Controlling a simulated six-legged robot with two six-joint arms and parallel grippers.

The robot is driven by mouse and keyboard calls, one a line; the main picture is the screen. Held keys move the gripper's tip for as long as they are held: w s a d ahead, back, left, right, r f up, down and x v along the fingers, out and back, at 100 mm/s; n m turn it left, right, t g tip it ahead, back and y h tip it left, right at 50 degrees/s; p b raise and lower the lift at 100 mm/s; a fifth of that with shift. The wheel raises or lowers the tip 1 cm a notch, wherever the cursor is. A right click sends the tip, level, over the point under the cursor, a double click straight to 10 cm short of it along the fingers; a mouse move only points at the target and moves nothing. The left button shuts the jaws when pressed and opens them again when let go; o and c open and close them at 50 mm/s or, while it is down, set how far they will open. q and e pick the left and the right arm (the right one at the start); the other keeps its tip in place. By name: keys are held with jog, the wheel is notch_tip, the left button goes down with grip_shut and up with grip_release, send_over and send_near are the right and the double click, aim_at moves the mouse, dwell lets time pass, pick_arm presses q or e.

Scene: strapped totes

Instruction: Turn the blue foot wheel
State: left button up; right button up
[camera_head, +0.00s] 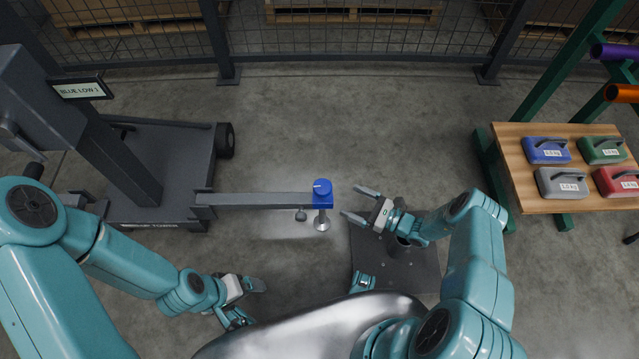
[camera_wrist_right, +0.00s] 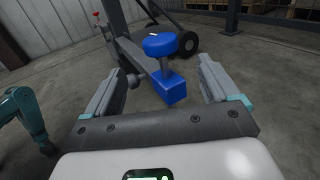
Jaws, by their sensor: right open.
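The blue foot wheel (camera_head: 322,187) sits on top of a blue block at the end of a long grey beam (camera_head: 255,199), with a round metal foot (camera_head: 322,223) below. In the right wrist view the blue wheel (camera_wrist_right: 160,45) stands on a short stem above the blue block (camera_wrist_right: 170,88), ahead of and between my fingers. My right gripper (camera_head: 356,203) is open and empty, just right of the wheel and apart from it. Its two fingers also show in the wrist view (camera_wrist_right: 165,90). My left gripper (camera_head: 250,302) is lower left of the wheel, its jaw opening unclear.
The beam joins a dark wheeled base (camera_head: 150,170) at left with a sign (camera_head: 80,89) reading "BLUE LOW". A wooden shelf (camera_head: 520,172) with several coloured weights stands at right. A dark plate (camera_head: 420,275) lies below my right arm. Mesh fencing runs behind.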

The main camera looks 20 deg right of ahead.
aim_at(317, 186)
jog(key=b+x, duration=0.1)
jog(key=x, duration=1.2)
jog(key=shift+f+b, duration=0.1)
jog(key=shift+b, duration=0.3)
jog(key=shift+s, duration=0.1)
jog(key=c, duration=1)
